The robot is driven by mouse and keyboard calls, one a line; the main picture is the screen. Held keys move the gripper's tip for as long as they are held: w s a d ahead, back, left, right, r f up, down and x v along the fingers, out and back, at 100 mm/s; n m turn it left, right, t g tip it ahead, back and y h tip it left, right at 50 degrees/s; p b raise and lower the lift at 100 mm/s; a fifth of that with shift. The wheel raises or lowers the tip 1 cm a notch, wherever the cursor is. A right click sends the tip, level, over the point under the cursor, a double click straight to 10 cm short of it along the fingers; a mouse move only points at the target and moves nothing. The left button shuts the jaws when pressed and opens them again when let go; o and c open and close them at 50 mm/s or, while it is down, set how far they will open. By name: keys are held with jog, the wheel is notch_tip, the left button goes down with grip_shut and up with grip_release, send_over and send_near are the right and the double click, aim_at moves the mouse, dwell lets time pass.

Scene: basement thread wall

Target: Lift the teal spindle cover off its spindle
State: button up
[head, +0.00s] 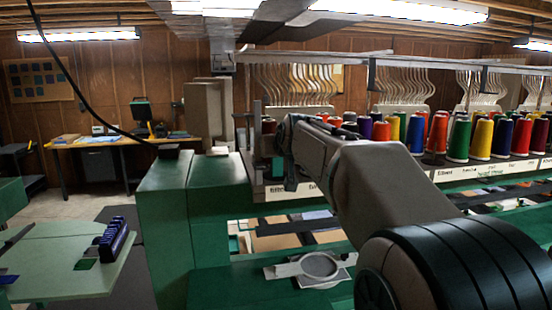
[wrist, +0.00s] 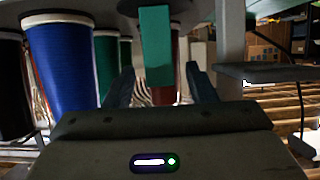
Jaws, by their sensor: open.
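The teal spindle cover (wrist: 155,45) is a flat-sided, upright teal piece in the wrist view, at the top middle. That view is upside down, so the cover hangs from the top edge of the picture. My gripper (wrist: 161,84) is open, its two dark fingers standing apart to the left and right of the cover's free end. I see no clear contact between fingers and cover. The spindle under the cover cannot be made out.
A blue thread cone (wrist: 60,62) stands close beside the cover in the wrist view, with dark and green cones near it. A dark flat plate (wrist: 278,73) is on the other side. Several coloured cones (head: 458,138) line the rack in the head view. A green cabinet (head: 178,215) stands left of the arm.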

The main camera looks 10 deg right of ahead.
jog(key=c, duration=1)
jog(key=shift+c, duration=0.2)
jog(key=shift+r, duration=0.15)
notch_tip(320, 180, up, 18)
jog(key=p, duration=0.1)
jog(key=shift+p, duration=0.35)
